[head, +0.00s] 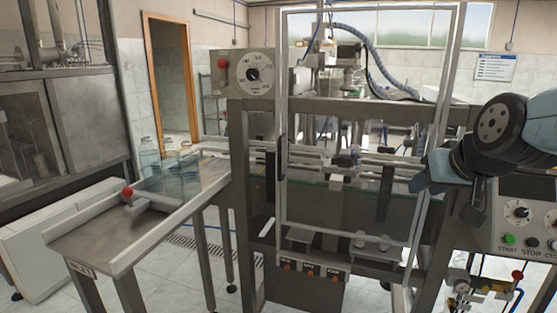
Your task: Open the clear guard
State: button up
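The clear guard (280,100) is a tall transparent panel in a pale metal frame, in the middle of the head view across the front of the machine. A dark upright handle (282,155) is on its left frame bar. I cannot tell whether the guard sits fully closed or slightly ajar. My gripper (474,206) seems to be the small dark part below that joint, well to the right of the handle. Its fingers are not clear.
A metal infeed table (110,235) with a red knob and clear jars (188,170) extends at the left. A box with a dial and red button (245,72) is at the guard's upper left. The control panel (520,225) is below my arm.

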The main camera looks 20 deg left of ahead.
jog(key=w+a+r+n+t+y, duration=0.1)
jog(key=w+a+t+y, duration=0.1)
jog(key=w+a, duration=0.75)
jog(key=m+t+h, duration=0.2)
jog(key=t+h, duration=0.1)
jog(key=t, duration=0.4)
send_near(280, 160)
jog(key=w, duration=0.3)
jog(key=w+a, duration=0.1)
jog(key=w, duration=0.6)
jog(key=shift+w+a+f, duration=0.1)
jog(key=shift+w+a, duration=0.1)
jog(key=shift+w, duration=0.15)
grip_shut()
